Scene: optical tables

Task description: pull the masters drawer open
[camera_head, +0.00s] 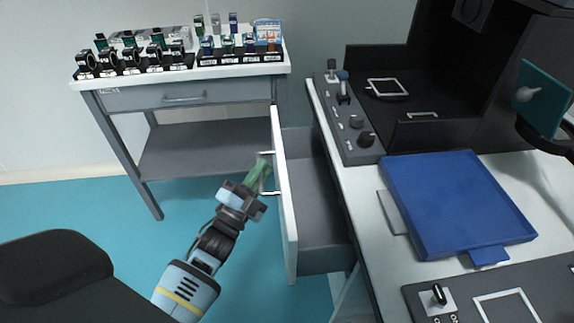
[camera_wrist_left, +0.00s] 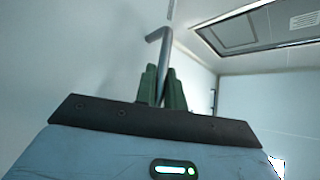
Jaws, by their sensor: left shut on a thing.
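A grey drawer with a white front (camera_head: 284,190) stands pulled well out from under the right-hand worktable; its inside (camera_head: 312,195) looks empty. I read no name on it, so I cannot tell from a label that it is the masters drawer. My left gripper (camera_head: 261,174) is at its front, with green fingers shut on the bar handle (camera_head: 270,193). In the left wrist view the bent metal handle (camera_wrist_left: 160,62) runs down between the green fingers (camera_wrist_left: 161,88). The fingers hide part of the handle. My right gripper is not in view.
The worktable (camera_head: 354,205) carries a blue tray (camera_head: 455,200) and a dark control panel (camera_head: 350,125). A back table (camera_head: 180,79) holds several labelled mounts and bottles above a closed drawer (camera_head: 185,95).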

